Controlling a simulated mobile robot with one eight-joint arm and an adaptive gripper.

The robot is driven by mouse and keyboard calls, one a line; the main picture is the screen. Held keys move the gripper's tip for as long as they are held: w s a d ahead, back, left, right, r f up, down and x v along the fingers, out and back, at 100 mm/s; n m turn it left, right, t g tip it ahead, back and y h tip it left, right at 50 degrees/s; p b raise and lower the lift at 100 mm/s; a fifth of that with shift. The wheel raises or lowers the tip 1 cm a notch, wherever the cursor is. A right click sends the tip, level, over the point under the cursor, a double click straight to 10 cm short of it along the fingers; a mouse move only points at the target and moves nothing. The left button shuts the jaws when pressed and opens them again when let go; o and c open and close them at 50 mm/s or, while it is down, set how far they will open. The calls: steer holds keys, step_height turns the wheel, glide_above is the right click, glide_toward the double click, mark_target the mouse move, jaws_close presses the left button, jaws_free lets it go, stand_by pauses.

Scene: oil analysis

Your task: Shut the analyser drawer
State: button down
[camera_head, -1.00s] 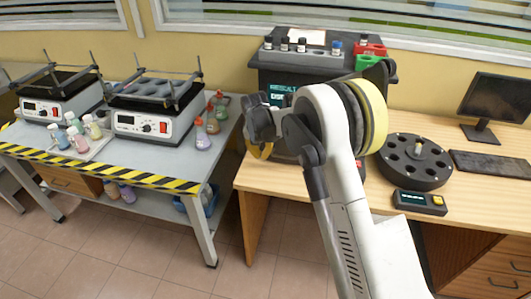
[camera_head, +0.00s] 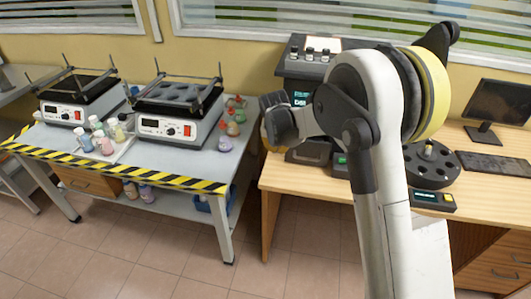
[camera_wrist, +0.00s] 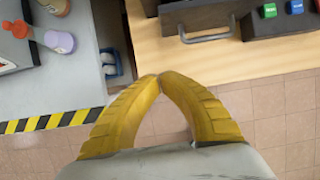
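The analyser (camera_head: 300,72) is a dark machine at the back of the wooden desk, largely hidden behind my arm in the head view. Its drawer (camera_head: 312,152) shows low at its front, partly covered by my gripper. In the wrist view a grey bar handle (camera_wrist: 205,38) on a dark front stands over the desk top. My gripper (camera_wrist: 160,77) has its yellow fingers together at the tips with nothing between them. The tips are below and left of the handle, apart from it in the picture. How far the drawer stands out is hard to tell.
A grey bench (camera_head: 188,165) with striped edging stands left, holding two shakers and several bottles. A gap separates it from the desk (camera_head: 300,183). A round black sample holder (camera_head: 440,170), small display box (camera_head: 422,199), monitor (camera_head: 499,102) and keyboard (camera_head: 492,161) lie right.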

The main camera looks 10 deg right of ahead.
steer(key=b+x, duration=0.1)
steer(key=x, duration=0.2)
steer(key=b+x, duration=0.1)
steer(key=x, duration=0.2)
steer(key=d+b+x, duration=0.1)
steer(key=b+x, duration=0.1)
steer(key=x, duration=0.2)
steer(key=w, duration=0.1)
steer(key=w+d+b, duration=0.1)
steer(key=w, duration=0.1)
steer(key=shift+f, duration=0.1)
steer(key=shift+w+d+b, duration=0.1)
steer(key=shift+w+b, duration=0.2)
steer(key=shift+w, duration=0.15)
